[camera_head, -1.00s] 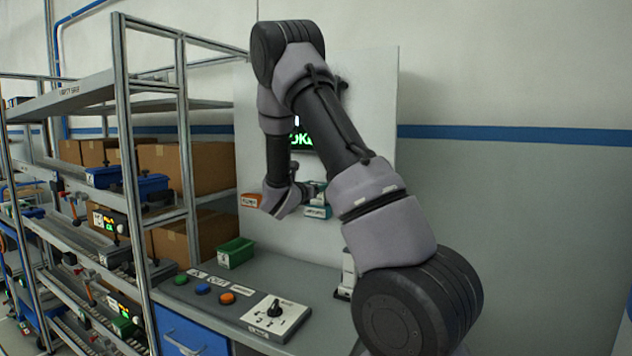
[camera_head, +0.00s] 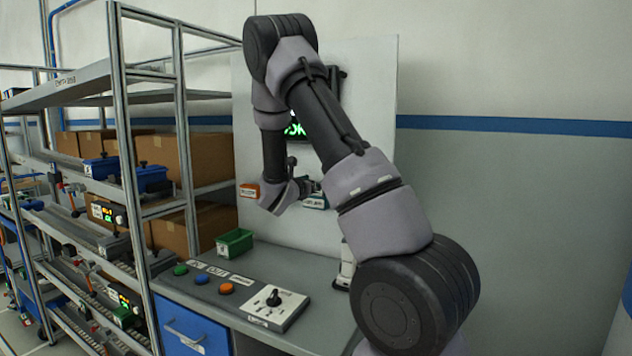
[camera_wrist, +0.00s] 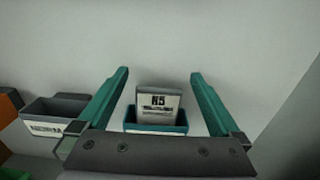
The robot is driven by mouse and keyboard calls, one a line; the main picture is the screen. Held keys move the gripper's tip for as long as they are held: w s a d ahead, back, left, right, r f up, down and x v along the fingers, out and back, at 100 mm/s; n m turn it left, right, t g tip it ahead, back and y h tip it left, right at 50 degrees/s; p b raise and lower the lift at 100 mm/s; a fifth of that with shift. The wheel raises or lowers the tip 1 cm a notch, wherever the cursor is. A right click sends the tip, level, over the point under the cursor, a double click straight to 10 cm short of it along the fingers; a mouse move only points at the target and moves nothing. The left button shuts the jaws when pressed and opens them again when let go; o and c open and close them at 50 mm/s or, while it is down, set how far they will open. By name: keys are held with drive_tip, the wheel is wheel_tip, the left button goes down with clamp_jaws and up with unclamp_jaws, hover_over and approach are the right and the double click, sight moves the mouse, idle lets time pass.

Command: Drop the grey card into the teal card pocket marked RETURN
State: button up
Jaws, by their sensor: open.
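In the wrist view a grey card (camera_wrist: 160,100) marked N5 stands in a teal card pocket (camera_wrist: 155,129) on the pale panel, its upper part showing above the rim. The pocket's label is mostly hidden by my gripper and unreadable. My gripper (camera_wrist: 160,73) is open, its two teal fingers on either side of the card with a visible gap to each. The teal pocket also shows in the head view (camera_head: 316,201), just right of my gripper (camera_head: 308,187). The card cannot be made out clearly there.
A grey pocket (camera_wrist: 55,110) and an orange pocket (camera_head: 249,190) are left of the teal one. A metal shelf rack (camera_head: 122,150) stands at left.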

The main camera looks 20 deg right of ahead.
drive_tip(key=v, duration=1)
drive_tip(key=s+d+r+m+g+y, duration=0.25)
drive_tip(key=s+m+g, duration=0.25)
drive_tip(key=s+m, duration=0.4)
drive_tip(key=s+d+r+m+g+y, duration=0.1)
drive_tip(key=s+d+m+g+y, duration=0.1)
drive_tip(key=s+d+m+g, duration=0.45)
drive_tip(key=s+a+r+m+t+y, duration=0.4)
drive_tip(key=s+a+m+y, duration=0.2)
drive_tip(key=a, duration=0.3)
drive_tip(key=s+a+r+m+t+y, duration=0.3)
drive_tip(key=s+a+r+m+y, duration=0.2)
drive_tip(key=s+a+m, duration=0.3)
drive_tip(key=shift+s+a+r+t+y, duration=0.3)
drive_tip(key=shift+s+a, duration=0.2)
drive_tip(key=shift+a, duration=0.55)
